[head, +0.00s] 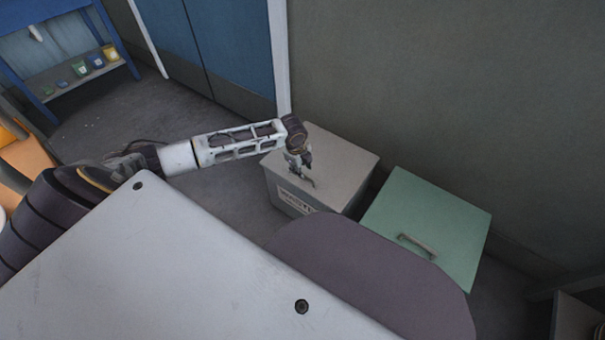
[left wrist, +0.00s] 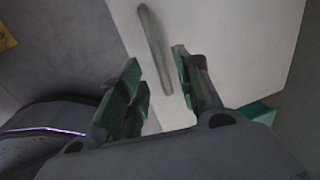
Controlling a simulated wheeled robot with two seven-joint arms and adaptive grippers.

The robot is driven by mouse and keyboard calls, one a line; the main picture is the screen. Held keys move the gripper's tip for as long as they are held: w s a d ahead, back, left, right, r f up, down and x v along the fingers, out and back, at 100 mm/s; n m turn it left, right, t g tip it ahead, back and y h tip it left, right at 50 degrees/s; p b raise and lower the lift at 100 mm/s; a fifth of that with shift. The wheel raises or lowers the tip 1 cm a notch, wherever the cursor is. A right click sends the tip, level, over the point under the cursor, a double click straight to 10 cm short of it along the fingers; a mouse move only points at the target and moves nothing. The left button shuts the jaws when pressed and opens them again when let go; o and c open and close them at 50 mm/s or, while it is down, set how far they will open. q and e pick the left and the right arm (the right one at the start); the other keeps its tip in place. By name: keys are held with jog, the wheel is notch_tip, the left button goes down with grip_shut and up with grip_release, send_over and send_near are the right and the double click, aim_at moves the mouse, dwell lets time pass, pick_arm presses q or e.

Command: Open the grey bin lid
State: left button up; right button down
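The grey bin stands by the wall in the head view, with its flat grey lid (head: 345,165) shut on top. In the left wrist view the pale lid (left wrist: 225,35) fills much of the picture, with a thin grey bar handle (left wrist: 152,45) on it. My left gripper (head: 303,176) is over the lid in the head view. In the left wrist view my left gripper (left wrist: 160,72) is open, its green-padded fingers apart. The handle's near end lies between the fingertips; neither finger clearly touches it. My right gripper is not in view.
A green bin (head: 430,220) with a bar handle stands to the right of the grey bin. A wall rises behind both. A blue shelf (head: 75,60) with small pots stands at the far left. Dark floor (head: 120,110) is clear between shelf and bins.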

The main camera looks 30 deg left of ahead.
pick_arm(q)
jog(key=shift+w+f+b, duration=0.15)
jog(key=shift+f+b, duration=0.15)
jog(key=shift+f, duration=0.45)
jog(key=shift+w+f+b, duration=0.15)
jog(key=shift+f+b, duration=0.15)
jog(key=shift+f, duration=0.4)
grip_shut()
